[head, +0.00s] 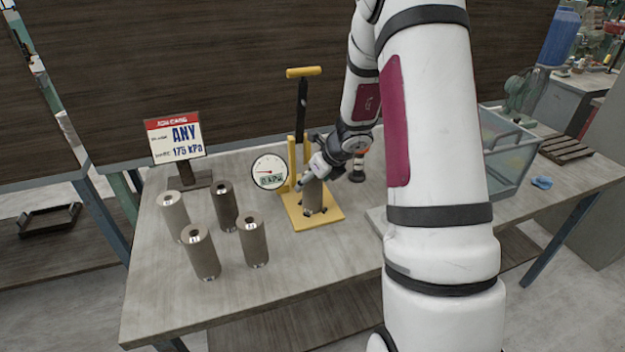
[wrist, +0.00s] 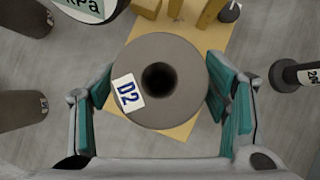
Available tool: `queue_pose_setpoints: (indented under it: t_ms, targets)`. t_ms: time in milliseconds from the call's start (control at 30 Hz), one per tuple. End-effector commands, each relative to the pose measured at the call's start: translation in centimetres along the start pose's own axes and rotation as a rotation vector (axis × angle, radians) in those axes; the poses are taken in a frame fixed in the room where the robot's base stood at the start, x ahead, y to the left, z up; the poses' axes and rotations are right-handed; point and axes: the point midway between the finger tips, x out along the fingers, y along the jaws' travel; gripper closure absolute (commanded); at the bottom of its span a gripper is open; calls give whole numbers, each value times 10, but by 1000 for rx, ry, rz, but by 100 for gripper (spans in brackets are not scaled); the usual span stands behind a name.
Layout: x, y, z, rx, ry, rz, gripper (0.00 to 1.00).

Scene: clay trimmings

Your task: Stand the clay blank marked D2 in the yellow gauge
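The grey clay blank marked D2 (wrist: 185,55) is upright with a round hole in its top. Its label faces up in the wrist view. The yellow gauge also shows under the blank in the wrist view (wrist: 182,131). My gripper (head: 316,180) comes from above, with one teal pad on each side of the blank, seemingly against it. The pads' lower contact is hidden.
Several other blanks stand left, including a dark one (head: 225,206) and a pale one (head: 201,252). A round dial (head: 269,172) and a sign (head: 177,141) reading ANY, 175 kPa stand behind. A labelled dark knobbed item (wrist: 286,76) is close right. A clear bin (head: 510,165) is further right.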

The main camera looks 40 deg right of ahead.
Motion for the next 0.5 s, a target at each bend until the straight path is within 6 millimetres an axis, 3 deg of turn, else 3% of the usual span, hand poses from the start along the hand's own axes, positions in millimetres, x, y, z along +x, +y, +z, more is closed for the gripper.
queue_pose_setpoints:
  t_ms: [267,500]
  targets:
    - [-3,0,1,0,0,0,31]
    - [-44,0,2,-2,-3,-2,31]
